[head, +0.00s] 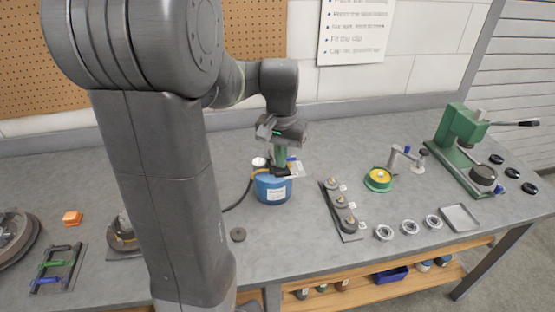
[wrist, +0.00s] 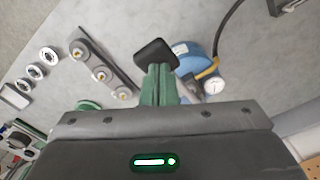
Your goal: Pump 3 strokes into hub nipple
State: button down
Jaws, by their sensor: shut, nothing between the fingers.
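A blue grease pump (head: 272,189) with a white label stands on the bench, a dark and yellow hose (head: 240,196) running from it to the left. My gripper (head: 280,169) is over the pump's top, its green fingers shut with nothing between them. In the wrist view the fingertips (wrist: 160,70) are at a black pad (wrist: 155,52), seemingly the pump handle; whether they touch it I cannot tell. The pump (wrist: 187,60) and its round gauge (wrist: 214,85) show beside it. A hub-like part (head: 122,237) is at the left, partly behind my arm; its nipple is not discernible.
A tray of several grey parts (head: 341,211) stands right of the pump, then a green and yellow ring (head: 378,179) and a green press (head: 462,145). Rings (head: 409,227) and an empty tray (head: 461,217) lie near the front edge.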

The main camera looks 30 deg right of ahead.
aim_at(281, 175)
jog(key=shift+f, duration=0.15)
jog(key=shift+s+a+f+b, duration=0.1)
jog(key=shift+s+f+b, duration=0.05)
jog(key=shift+f+b, duration=0.3)
jog(key=shift+s+a+f+b, duration=0.15)
jog(key=shift+f+b, duration=0.2)
jog(key=shift+f, duration=0.2)
jog(key=shift+d, duration=0.1)
jog(key=shift+s+f+b, duration=0.15)
jog(key=shift+f+b, duration=0.65)
jog(key=shift+f, duration=0.55)
